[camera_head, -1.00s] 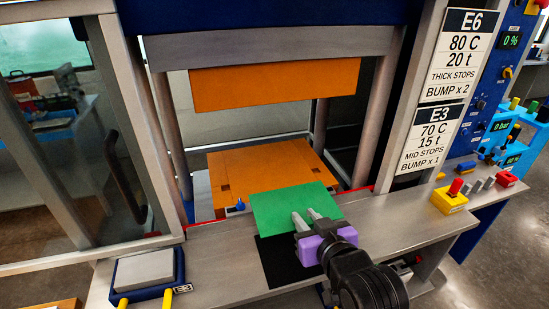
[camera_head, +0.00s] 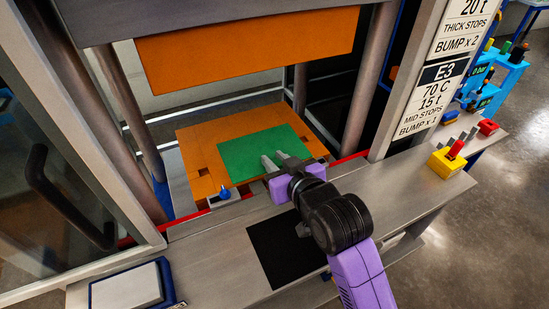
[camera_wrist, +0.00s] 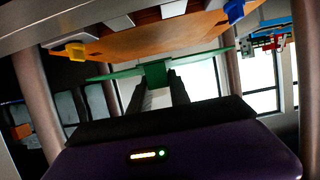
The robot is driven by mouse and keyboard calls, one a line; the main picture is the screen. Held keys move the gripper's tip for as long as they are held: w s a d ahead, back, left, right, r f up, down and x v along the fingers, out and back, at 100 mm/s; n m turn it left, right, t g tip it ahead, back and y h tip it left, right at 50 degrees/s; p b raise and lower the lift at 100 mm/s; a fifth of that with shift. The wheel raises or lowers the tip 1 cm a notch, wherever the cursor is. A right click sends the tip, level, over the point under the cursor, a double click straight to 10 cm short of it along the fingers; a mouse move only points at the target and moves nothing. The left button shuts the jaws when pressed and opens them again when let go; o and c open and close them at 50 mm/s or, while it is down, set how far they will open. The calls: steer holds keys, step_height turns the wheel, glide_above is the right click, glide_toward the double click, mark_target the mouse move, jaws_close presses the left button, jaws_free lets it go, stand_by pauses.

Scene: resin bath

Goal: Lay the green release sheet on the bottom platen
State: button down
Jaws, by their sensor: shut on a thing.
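The green release sheet (camera_head: 245,157) is held level over the front middle of the orange bottom platen (camera_head: 195,150). My gripper (camera_head: 272,158) is shut on the sheet's near side. The wrist view, which looks upside down, shows the fingers on a green tab (camera_wrist: 156,72) of the sheet. It also shows a gap between the thin edge of the sheet (camera_wrist: 208,55) and the bottom platen (camera_wrist: 150,42), so the sheet is apart from it. Orange platen shows around the sheet on the left, back and right. The sheet's near edge is partly hidden by my gripper.
The orange upper platen (camera_head: 250,50) hangs above, with open room between. Steel columns (camera_head: 125,105) flank the opening. A blue knob (camera_head: 224,192) stands at the platen's front left. A black mat (camera_head: 275,248) lies bare on the front ledge. A yellow control box (camera_head: 447,162) is at right.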

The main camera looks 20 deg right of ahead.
steer(key=shift+w+f+b, duration=0.5)
steer(key=shift+w+f, duration=0.15)
steer(key=shift+w+f+b, duration=0.5)
steer(key=shift+w+f, duration=0.2)
steer(key=shift+w, duration=0.2)
steer(key=shift+w+f+b, duration=0.5)
steer(key=shift+w+f, duration=0.15)
steer(key=shift+w, duration=0.2)
steer(key=shift+f+b, duration=0.55)
steer(key=shift+f, duration=0.4)
steer(key=shift+f, duration=0.35)
